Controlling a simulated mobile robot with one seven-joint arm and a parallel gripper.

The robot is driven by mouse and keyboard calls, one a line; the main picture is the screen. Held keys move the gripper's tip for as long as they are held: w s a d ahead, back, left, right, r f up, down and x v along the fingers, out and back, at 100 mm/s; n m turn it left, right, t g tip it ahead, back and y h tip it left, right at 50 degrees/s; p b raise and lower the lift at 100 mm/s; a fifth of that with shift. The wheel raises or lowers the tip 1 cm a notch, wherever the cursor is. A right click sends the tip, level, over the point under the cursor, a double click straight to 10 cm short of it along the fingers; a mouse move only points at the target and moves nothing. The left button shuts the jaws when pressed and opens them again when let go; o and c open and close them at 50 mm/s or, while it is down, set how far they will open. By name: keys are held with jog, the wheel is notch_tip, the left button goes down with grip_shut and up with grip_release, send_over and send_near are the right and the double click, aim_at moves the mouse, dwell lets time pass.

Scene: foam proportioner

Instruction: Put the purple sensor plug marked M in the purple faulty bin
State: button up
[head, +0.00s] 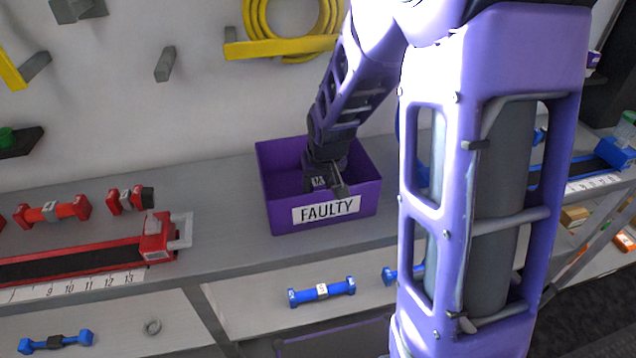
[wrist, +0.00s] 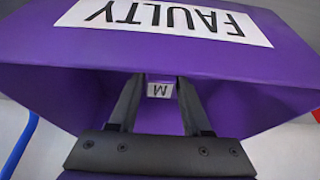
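The purple faulty bin (head: 285,216) stands on the grey shelf, with a white FAULTY label on its front. My gripper (head: 325,183) reaches down into it from above. The purple sensor plug (head: 318,182) shows its small white label between the fingers, inside the bin's opening. In the wrist view the plug (wrist: 160,90) sits between the two dark fingertips of my gripper (wrist: 160,82), its M upside down, with the fingers close on both sides. Purple on purple hides the plug's outline. The bin (wrist: 60,75) fills most of that view; contact with its floor cannot be seen.
A red numbered rack (head: 80,260) and red plugs (head: 52,212) are left of the bin. Blue plugs (head: 322,291) lie on the lower shelf. A yellow coiled hose (head: 285,45) hangs on the wall behind. My arm covers the area right of the bin.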

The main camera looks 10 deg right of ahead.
jog(key=o, duration=0.3)
jog(key=shift+r, duration=0.1)
jog(key=p+v, duration=0.1)
jog(key=v, duration=1.1)
jog(key=shift+p, duration=0.4)
jog(key=shift+w+r, duration=0.1)
